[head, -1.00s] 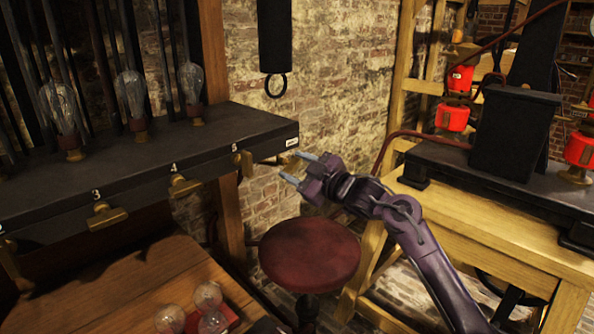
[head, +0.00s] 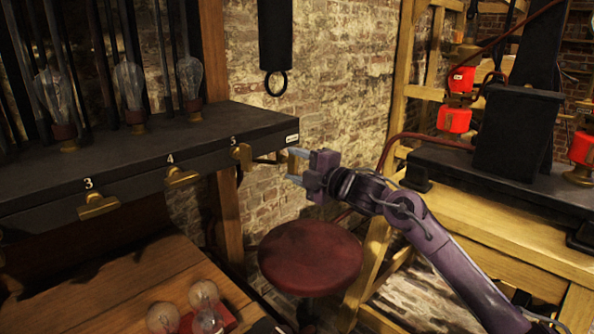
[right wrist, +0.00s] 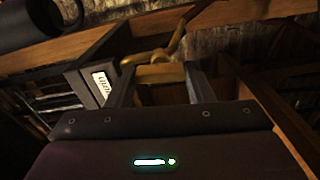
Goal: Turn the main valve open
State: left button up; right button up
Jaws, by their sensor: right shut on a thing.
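The main valve shows as a brass handle (right wrist: 160,73) in the right wrist view, beside a small white label whose writing I cannot read for sure. It is on the right end of the black shelf (head: 215,140). In the head view only a small part of it shows near the fingertips, so its turn is hard to judge. My right gripper (head: 293,167) comes in from the right at the shelf's end. In the right wrist view its two fingers (right wrist: 159,88) stand on either side of the brass handle, shut on it. My left gripper is not in view.
Glass bulbs (head: 190,78) stand on top. A red stool (head: 310,258) is below my right arm. A wooden bench (head: 480,215) with black apparatus stands at right. Loose bulbs (head: 203,294) lie at bottom.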

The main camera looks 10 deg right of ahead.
jog(key=shift+f+n, duration=0.1)
jog(key=shift+n, duration=0.4)
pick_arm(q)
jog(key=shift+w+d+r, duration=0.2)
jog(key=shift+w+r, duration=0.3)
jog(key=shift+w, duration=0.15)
pick_arm(e)
jog(key=shift+o, duration=0.2)
jog(key=shift+n, duration=0.3)
jog(key=o, duration=1)
jog(key=shift+c, duration=0.2)
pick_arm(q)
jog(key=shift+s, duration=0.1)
pick_arm(e)
jog(key=shift+d, duration=0.1)
